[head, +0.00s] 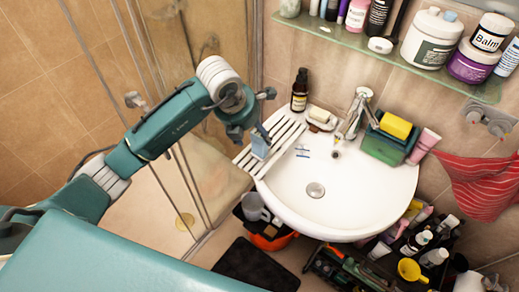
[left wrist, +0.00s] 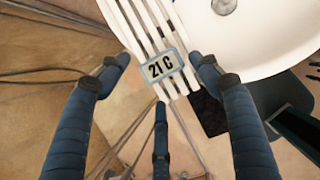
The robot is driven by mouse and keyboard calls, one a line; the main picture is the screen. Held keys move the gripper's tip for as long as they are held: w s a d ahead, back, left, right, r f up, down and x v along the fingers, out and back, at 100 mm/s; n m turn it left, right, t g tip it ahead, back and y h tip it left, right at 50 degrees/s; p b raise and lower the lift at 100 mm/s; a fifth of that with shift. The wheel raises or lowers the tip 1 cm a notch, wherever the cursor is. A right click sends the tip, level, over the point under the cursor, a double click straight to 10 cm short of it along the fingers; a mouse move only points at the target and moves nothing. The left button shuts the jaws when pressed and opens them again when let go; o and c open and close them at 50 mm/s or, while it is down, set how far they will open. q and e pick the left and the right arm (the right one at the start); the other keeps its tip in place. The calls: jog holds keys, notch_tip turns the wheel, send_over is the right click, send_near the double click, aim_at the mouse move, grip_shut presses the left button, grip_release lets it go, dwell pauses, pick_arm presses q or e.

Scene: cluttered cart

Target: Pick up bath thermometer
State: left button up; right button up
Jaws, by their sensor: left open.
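The bath thermometer (left wrist: 163,67) is a small light-blue framed block with a "21 C" display. It is on the white slatted rack at the left side of the sink, and in the head view it shows as a pale blue block (head: 259,148). My left gripper (head: 257,132) is over it, pointing down. In the left wrist view my left gripper (left wrist: 163,75) has its fingers spread, with the thermometer in the gap ahead of them and a visible gap on each side. My right gripper is not in view.
The white sink (head: 345,185) with its tap (head: 356,112) is right of the rack (head: 275,143). A dark bottle (head: 299,90) and a soap dish (head: 321,120) stand behind. A crowded glass shelf (head: 400,55) is above. A glass shower panel (head: 175,130) is close to my left arm.

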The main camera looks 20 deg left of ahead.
aim_at(260, 140)
pick_arm(q)
jog(key=p+x, duration=0.1)
jog(key=x, duration=0.2)
jog(key=shift+d+f+p, duration=0.3)
jog(key=shift+d+p, duration=0.05)
jog(key=shift+d, duration=0.05)
jog(key=shift+w+f, duration=0.2)
jog(key=shift+f, duration=0.3)
grip_shut()
